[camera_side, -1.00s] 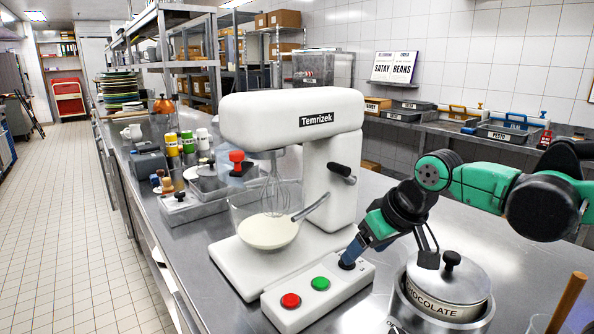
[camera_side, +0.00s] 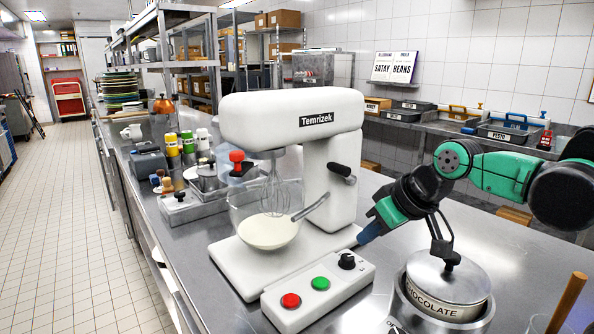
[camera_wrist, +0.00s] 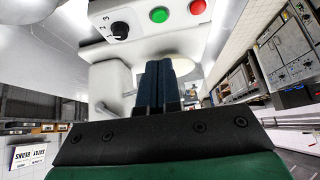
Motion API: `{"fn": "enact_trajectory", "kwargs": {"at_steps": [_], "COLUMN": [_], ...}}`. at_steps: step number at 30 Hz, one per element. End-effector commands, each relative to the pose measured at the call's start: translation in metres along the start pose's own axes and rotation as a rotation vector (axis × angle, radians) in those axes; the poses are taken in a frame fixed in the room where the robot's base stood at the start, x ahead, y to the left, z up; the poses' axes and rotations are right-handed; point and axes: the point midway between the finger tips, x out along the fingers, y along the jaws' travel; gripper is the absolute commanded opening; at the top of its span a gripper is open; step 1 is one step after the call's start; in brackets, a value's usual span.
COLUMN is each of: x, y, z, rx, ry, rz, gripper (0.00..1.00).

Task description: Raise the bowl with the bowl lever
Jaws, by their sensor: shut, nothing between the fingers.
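The white stand mixer (camera_side: 335,185) has a clear bowl (camera_side: 268,230) with pale cream contents, under a wire whisk (camera_side: 275,190). A black-tipped lever (camera_side: 341,170) sticks out of the side of the mixer column. A grey handle (camera_side: 310,207) slants up beside the bowl; I cannot tell whether it joins the bowl. My gripper (camera_side: 364,236) is shut and empty, low beside the column, below the black-tipped lever and apart from it. Its blue fingers also show together in the wrist view (camera_wrist: 160,72), near the mixer.
The control box has a red button (camera_side: 290,301), a green button (camera_side: 320,283) and a black knob (camera_side: 347,261), close to my fingers. A lidded chocolate pot (camera_side: 447,285) stands under my wrist. Counter behind my arm is mostly clear.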

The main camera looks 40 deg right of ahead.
Motion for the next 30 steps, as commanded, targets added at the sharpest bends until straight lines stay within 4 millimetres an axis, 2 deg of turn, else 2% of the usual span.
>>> {"fn": "enact_trajectory", "kwargs": {"at_steps": [1, 6, 9, 12, 15, 19, 30], "x": [-0.009, -0.045, -0.065, -0.082, -0.094, -0.102, -0.102], "y": [0.01, 0.046, 0.071, 0.092, 0.107, 0.116, 0.116], "z": [-0.02, -0.086, -0.117, -0.138, -0.152, -0.159, -0.16], "rx": [0.021, 0.066, 0.085, 0.095, 0.099, 0.1, 0.098], "ry": [0.002, 0.035, 0.073, 0.114, 0.146, 0.168, 0.172], "rz": [-0.008, -0.063, -0.089, -0.107, -0.117, -0.122, -0.124], "gripper": [0.0, 0.0, 0.0, 0.0, 0.0, 0.0, 0.0]}}
